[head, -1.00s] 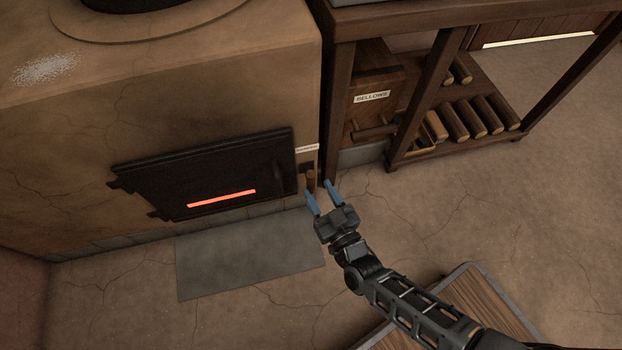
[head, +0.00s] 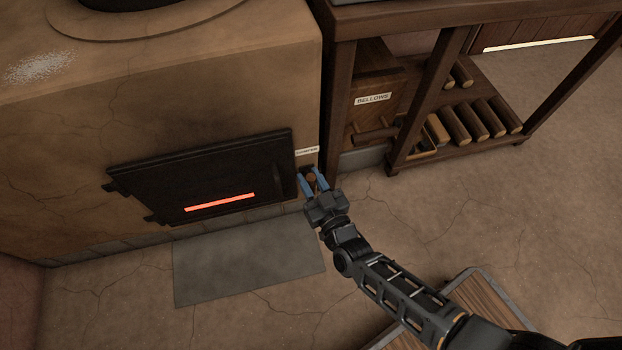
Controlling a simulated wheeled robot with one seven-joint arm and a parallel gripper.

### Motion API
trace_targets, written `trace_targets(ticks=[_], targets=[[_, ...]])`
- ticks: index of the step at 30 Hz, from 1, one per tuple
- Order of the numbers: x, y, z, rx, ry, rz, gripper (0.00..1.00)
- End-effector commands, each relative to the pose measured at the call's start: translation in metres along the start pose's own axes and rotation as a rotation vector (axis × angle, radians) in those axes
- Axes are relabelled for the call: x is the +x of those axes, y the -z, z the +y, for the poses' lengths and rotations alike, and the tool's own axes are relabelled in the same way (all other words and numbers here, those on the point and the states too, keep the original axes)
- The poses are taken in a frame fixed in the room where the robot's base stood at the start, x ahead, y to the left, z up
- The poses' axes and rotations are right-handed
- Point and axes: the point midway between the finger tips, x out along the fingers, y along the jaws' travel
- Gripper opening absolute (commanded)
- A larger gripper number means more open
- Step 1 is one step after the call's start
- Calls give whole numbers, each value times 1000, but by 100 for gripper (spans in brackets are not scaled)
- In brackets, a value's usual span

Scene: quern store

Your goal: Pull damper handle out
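The damper handle (head: 312,177) is a small brown wooden knob on the front of the stove, low at its right corner. A small white label (head: 307,151), too small to read surely, sits just above it. My gripper (head: 313,178) is at the handle, with one blue finger on each side of it. The fingers stand close together and look shut on the handle. Part of the handle and its mount is hidden behind the fingers.
The black stove door (head: 205,178) with a glowing red slot is just left of the handle. A wooden bench (head: 336,100) with a bellows box (head: 375,85) and logs stands at right. A grey floor plate (head: 245,265) lies below the door.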

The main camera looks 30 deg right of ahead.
Motion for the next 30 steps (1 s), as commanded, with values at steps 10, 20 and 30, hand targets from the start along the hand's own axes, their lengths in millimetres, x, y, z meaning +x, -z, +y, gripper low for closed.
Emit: trace_targets(ticks=[10, 20, 30], targets=[[0, 0, 0, 0, 0, 0, 0], [-16, 2, -2, -2, 0, -3, 0], [-80, 0, -15, -1, -1, -2, 0]])
